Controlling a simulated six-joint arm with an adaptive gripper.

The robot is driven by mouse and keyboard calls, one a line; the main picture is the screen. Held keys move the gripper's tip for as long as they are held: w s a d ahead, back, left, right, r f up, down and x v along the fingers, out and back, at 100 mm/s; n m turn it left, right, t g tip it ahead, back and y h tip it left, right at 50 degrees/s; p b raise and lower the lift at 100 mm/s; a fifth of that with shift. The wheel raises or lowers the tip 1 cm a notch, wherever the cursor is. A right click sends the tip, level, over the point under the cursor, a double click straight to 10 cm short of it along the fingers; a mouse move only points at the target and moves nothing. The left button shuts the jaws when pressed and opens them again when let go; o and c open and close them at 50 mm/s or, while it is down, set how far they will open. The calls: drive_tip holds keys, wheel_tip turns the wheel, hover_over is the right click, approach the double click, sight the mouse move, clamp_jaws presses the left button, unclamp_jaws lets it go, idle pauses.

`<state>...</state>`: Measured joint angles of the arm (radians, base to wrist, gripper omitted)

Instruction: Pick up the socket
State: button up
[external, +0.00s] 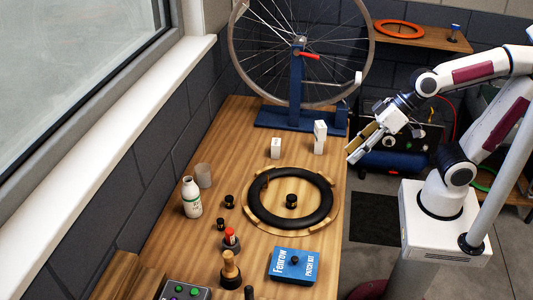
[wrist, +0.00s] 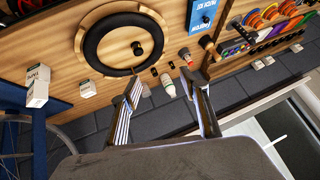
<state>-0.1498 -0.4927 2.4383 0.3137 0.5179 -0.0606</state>
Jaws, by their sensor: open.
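Several small black cylinders that look like sockets lie on the wooden bench. One (external: 291,201) stands inside the black tyre ring, and shows in the wrist view (wrist: 137,48). Two smaller ones, a nearer (external: 221,224) and a farther (external: 229,201), sit left of the ring. Another small black piece (external: 295,259) is on the blue patch kit box. I cannot tell which is the task's socket. My gripper (external: 354,156) is open and empty, above the bench's right edge and away from all of them. Its fingers (wrist: 163,79) frame part of the bench in the wrist view.
The tyre (external: 249,205) rests on a round wooden board. A white bottle (external: 192,198), clear cup (external: 204,175), red-topped piece (external: 231,239) and wooden-handled tool (external: 231,270) stand left and in front. White boxes (external: 320,137) and a wheel stand (external: 296,90) are behind.

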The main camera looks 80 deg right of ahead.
sight(293, 198)
drive_tip(key=w+a+f+m+t+h, duration=0.1)
drive_tip(key=w+a+f+m+t, duration=0.15)
drive_tip(key=w+a, duration=0.45)
drive_tip(key=w+a+f+m+t, duration=0.1)
drive_tip(key=w+a+f+m, duration=0.15)
drive_tip(key=w, duration=0.75)
drive_tip(key=d+f+m+h, duration=0.1)
drive_tip(key=f+h, duration=0.1)
drive_tip(key=f, duration=0.1)
drive_tip(key=f+m+h, duration=0.1)
drive_tip(key=f+h, duration=0.1)
drive_tip(key=f, duration=0.2)
drive_tip(key=d+f+m+h, duration=0.1)
drive_tip(key=f+h, duration=0.2)
drive_tip(key=f, duration=0.1)
drive_tip(key=shift+d+f+g, duration=0.25)
drive_tip(key=shift+d, duration=0.05)
drive_tip(key=s+d+f+h, duration=0.2)
drive_tip(key=s+f+h, duration=0.1)
drive_tip(key=shift+s+d+m+g+h, duration=0.1)
drive_tip(key=shift+s+m+g+h, duration=0.2)
drive_tip(key=shift+g, duration=0.1)
drive_tip(key=shift+s+d+f+h, duration=0.3)
drive_tip(key=shift+s+h, duration=0.2)
drive_tip(key=shift+s, duration=0.15)
drive_tip(key=shift+x, duration=1.35)
